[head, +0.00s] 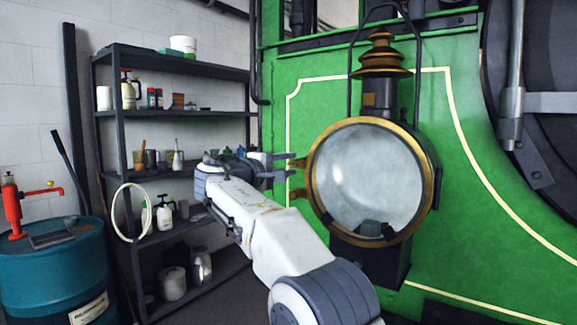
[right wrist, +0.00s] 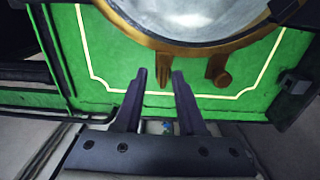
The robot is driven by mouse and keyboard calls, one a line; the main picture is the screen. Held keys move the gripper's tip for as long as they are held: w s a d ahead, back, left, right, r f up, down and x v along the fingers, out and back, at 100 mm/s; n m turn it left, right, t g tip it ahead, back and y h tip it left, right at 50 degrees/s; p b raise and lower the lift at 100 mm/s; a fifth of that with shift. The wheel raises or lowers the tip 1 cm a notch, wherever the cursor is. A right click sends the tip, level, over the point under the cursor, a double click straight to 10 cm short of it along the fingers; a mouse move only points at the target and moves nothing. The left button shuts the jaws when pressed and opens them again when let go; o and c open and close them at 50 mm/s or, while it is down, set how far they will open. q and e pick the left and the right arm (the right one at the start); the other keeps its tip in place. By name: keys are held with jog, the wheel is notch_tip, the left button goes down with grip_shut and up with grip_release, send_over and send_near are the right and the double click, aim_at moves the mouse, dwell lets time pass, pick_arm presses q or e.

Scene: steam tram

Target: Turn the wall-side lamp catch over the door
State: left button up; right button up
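The lamp (head: 382,92) stands against the green tram side, and its round glass door (head: 365,175) with a brass rim looks shut. Two brass fittings stick out from the rim on the wall side, an upper one (head: 298,164) and a lower one (head: 298,193). I cannot tell for sure which is the catch. My right gripper (head: 294,164) is open beside the upper fitting. In the right wrist view the gripper (right wrist: 159,73) points at this narrow fitting (right wrist: 164,72), which lies between the lines of the fingers, seemingly just beyond the tips. My left gripper is not in view.
A dark shelf rack (head: 175,116) with bottles and pots stands along the white wall. A blue drum (head: 55,270) with a red pump stands at the lower left. A large dark wheel (head: 545,60) is at the right.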

jog(key=shift+d+f, duration=0.1)
jog(key=shift+d, duration=0.1)
jog(key=shift+s+a+f+b, duration=0.1)
jog(key=shift+s+a+b, duration=0.2)
jog(key=shift+s+a, duration=0.1)
jog(key=b+v, duration=0.2)
jog(key=v, duration=0.7)
jog(key=shift+s+r, duration=0.15)
jog(key=shift+r, duration=0.05)
jog(key=s+d+f+n+g+y, duration=0.1)
jog(key=s+d+f+g+y, duration=0.3)
jog(key=f, duration=0.6)
jog(key=s+f+n+g+y, duration=0.1)
jog(key=s+f+g+y, duration=0.2)
jog(key=s+f, duration=0.45)
jog(key=s+d+f+m+g+y, duration=0.2)
jog(key=s+d+f+g, duration=0.1)
jog(key=s+f, duration=0.6)
jog(key=s+d+f+m+g+y, duration=0.2)
jog(key=s+f, duration=0.8)
jog(key=s, duration=0.8)
jog(key=d+m+g+p, duration=0.1)
jog(key=d+g, duration=0.1)
jog(key=shift+s+g+y, duration=0.15)
jog(key=shift+g+y, duration=0.15)
jog(key=shift+f, duration=0.15)
